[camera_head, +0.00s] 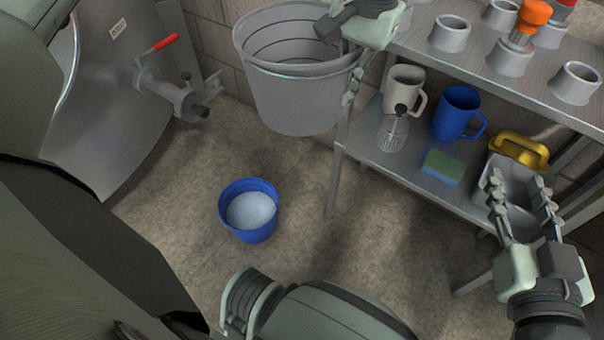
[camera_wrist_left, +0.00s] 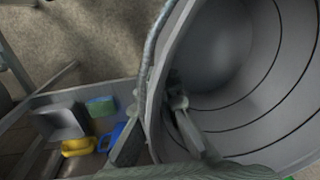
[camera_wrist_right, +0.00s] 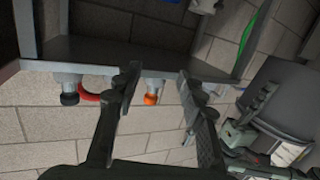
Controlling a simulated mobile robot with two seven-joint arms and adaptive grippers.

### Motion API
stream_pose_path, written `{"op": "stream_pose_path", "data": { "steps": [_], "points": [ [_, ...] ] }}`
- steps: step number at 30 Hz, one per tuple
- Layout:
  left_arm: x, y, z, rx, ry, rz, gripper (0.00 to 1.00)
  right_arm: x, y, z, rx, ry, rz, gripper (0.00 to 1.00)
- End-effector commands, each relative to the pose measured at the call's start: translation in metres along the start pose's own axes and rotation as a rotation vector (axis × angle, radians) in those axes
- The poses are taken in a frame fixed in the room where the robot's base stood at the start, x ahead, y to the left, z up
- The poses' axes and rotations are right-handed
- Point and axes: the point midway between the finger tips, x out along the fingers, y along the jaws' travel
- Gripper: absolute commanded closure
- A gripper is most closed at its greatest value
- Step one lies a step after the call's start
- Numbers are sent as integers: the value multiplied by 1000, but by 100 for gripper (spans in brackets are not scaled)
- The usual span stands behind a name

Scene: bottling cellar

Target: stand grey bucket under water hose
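The grey bucket (camera_head: 300,100) is at the top centre of the head view, upright or nearly so, and looks empty. It appears to hang above the floor, left of the metal shelf unit. My left gripper (camera_head: 352,80) is at its right side. In the left wrist view one finger is inside the bucket (camera_wrist_left: 230,60) and one outside, with the wall between them; the gripper looks shut on it. My right gripper (camera_head: 525,205) is open and empty by the shelf's right end. I cannot make out the water hose; a green strip (camera_wrist_right: 247,35) shows in the right wrist view.
A blue bucket (camera_head: 229,217) with pale contents stands on the floor. A steel tank (camera_head: 110,110) with a red-handled valve (camera_head: 162,43) is at left. Floor between tank and shelf is otherwise clear.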

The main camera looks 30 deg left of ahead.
Motion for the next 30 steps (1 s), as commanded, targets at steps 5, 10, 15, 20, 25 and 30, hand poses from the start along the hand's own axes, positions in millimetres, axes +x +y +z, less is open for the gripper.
{"op": "stream_pose_path", "data": {
  "steps": [5, 10, 15, 20, 25, 30],
  "points": [
    [2, 6, 0, 20, 2, 0, 100, -2, -3, -11, 4, 39, -5, 60],
    [3, 7, 0, 21, 3, 1, 100, -2, -3, -10, 3, 37, -5, 60],
    [20, -5, 4, 22, -9, 1, 100, -2, -2, -10, 3, 36, -5, 60],
    [60, -22, 6, 110, 6, -1, 100, -2, -2, -10, 3, 36, -5, 60],
    [95, -35, 8, 189, 18, 0, 100, -2, -2, -10, 3, 35, -5, 60],
    [140, -57, 11, 278, 27, -12, 100, -2, -2, -10, 3, 35, -5, 60]
  ]
}}
